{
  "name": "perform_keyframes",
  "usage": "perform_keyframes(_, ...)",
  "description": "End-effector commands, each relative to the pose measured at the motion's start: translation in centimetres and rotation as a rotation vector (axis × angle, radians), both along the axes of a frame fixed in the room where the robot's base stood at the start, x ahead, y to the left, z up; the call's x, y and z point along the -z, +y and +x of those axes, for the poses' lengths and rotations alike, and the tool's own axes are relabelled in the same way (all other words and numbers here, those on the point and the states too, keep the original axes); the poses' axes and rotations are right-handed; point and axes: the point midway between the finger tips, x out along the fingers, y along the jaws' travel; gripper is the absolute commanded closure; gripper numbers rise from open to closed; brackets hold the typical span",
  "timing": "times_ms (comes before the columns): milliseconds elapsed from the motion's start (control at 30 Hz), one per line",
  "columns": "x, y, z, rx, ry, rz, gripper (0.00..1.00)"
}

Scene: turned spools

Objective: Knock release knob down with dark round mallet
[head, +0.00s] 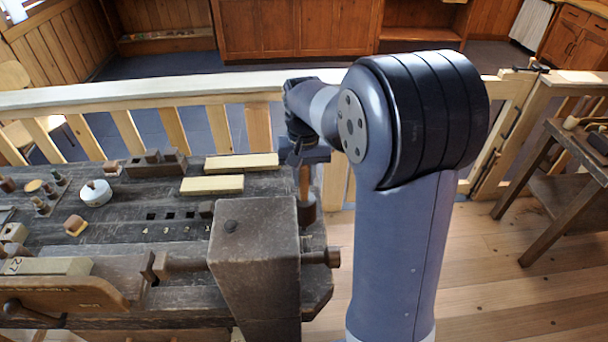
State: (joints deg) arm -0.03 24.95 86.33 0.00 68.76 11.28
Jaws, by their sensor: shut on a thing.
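My gripper (303,161) is at the right back edge of the workbench, partly hidden by my own arm. It is shut on the wooden handle of the dark round mallet (307,209), which hangs upright with its head down. Part of the mallet is hidden behind the big block.
The dark workbench (130,226) holds two pale wood strips (241,162), a white round pot (96,193), a sponge-like block (76,225) and several small turned pieces. A screw handle (321,257) sticks out right of the block. A wooden railing (130,97) runs behind.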

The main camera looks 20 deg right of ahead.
Motion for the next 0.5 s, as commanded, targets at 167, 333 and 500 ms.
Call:
perform_keyframes(167, -2.4, 0.0, 0.0, 0.000, -0.001, 0.000, 1.00)
perform_keyframes(333, -2.3, 0.0, 0.0, 0.000, -0.001, 0.000, 1.00)
perform_keyframes(500, -2.4, 0.0, 0.0, 0.000, -0.001, 0.000, 1.00)
